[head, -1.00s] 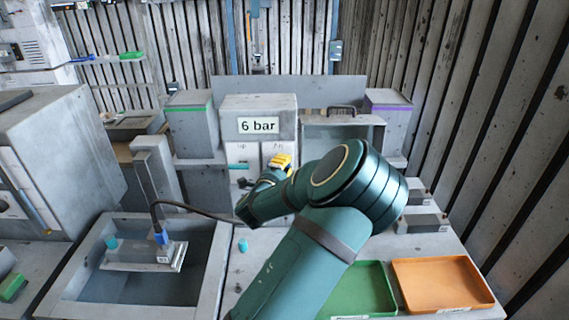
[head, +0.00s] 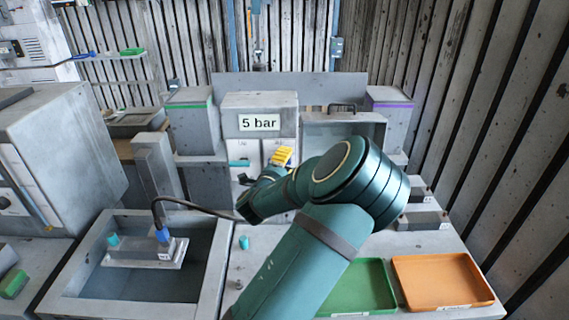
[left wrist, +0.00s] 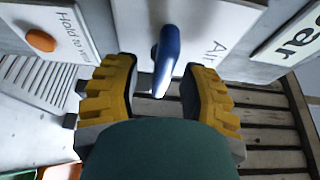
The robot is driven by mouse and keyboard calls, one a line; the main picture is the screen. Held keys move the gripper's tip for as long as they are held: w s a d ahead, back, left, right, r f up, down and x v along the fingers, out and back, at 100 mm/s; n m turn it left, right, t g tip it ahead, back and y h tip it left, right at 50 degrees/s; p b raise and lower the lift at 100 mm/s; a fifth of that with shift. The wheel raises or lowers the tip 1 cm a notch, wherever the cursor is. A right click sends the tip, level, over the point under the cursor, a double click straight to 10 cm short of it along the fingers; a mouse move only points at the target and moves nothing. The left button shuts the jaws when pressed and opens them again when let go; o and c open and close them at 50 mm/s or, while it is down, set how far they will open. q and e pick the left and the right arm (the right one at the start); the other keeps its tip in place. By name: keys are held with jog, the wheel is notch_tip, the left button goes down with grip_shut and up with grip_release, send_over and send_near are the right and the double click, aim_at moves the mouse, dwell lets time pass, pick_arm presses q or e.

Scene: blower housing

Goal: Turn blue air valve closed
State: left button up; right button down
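The blue air valve (left wrist: 166,55) shows in the left wrist view as a rounded lever on a white plate marked "Air" (left wrist: 205,25). My left gripper (left wrist: 157,92) is open, with one yellow-padded finger on each side of the lever. The lever's free end reaches between the fingers, with gaps visible at both sides. In the head view my left gripper (head: 282,157) is in front of the grey panel box, and I cannot make out the valve there. The display (head: 259,122) on that box reads "5 bar". My right gripper is not in view.
An orange button (left wrist: 41,40) sits on a neighbouring plate marked "Hold to". Green (head: 372,286) and orange (head: 445,281) trays lie at the front right. A grey basin (head: 75,280) at the left holds a fixture with a black cable (head: 190,205) running towards my arm.

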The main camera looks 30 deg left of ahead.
pick_arm(q)
jog(key=s+d, duration=0.2)
jog(key=s, duration=0.9)
jog(key=shift+s, duration=0.4)
